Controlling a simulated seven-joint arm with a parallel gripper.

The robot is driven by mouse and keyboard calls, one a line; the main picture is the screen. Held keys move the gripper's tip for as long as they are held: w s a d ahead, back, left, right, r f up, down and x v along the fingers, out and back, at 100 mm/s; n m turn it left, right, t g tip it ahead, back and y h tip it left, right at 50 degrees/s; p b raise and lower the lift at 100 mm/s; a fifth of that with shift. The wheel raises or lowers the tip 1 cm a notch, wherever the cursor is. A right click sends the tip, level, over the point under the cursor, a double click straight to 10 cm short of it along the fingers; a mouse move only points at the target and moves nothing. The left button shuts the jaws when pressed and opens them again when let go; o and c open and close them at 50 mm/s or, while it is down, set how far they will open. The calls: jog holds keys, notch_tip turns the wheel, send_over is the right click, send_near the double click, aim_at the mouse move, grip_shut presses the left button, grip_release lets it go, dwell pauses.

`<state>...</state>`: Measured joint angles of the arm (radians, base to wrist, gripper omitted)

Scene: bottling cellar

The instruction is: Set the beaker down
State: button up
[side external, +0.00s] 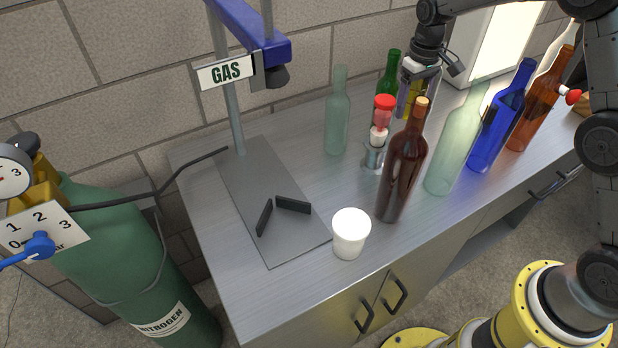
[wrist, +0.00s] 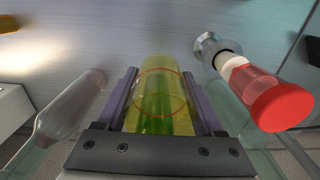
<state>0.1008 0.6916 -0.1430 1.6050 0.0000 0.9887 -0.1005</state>
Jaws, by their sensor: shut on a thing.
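The beaker (wrist: 160,95) is a clear yellow-tinted vessel with a thin red ring, seen end-on between the jaws in the wrist view. Green shows through it. My gripper (wrist: 160,105) is shut on it, with one purple-grey finger on each side. In the side view my gripper (side external: 413,93) is at the back of the counter (side external: 285,165), behind the brown bottle, and the yellow beaker (side external: 410,104) shows only in part. Whether its base touches the counter is hidden.
Close by stand a red-capped fitting (side external: 383,112), a dark green bottle (side external: 391,70), a brown bottle (side external: 402,170), a pale green bottle (side external: 455,150) and a blue bottle (side external: 497,130). A white cup (side external: 350,235) stands in front. The counter's left part has a grey plate (side external: 265,200).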

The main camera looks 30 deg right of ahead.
jog(key=w+a+r, duration=0.1)
jog(key=a+r, duration=0.5)
jog(key=r, duration=0.5)
jog(key=w+a+r, duration=0.1)
jog(key=a+r, duration=0.5)
jog(key=r, duration=0.5)
jog(key=n, duration=0.3)
send_over(309, 179)
notch_tip(309, 179, down, 29)
jog(key=shift+r, duration=0.2)
jog(key=shift+f, duration=2.2)
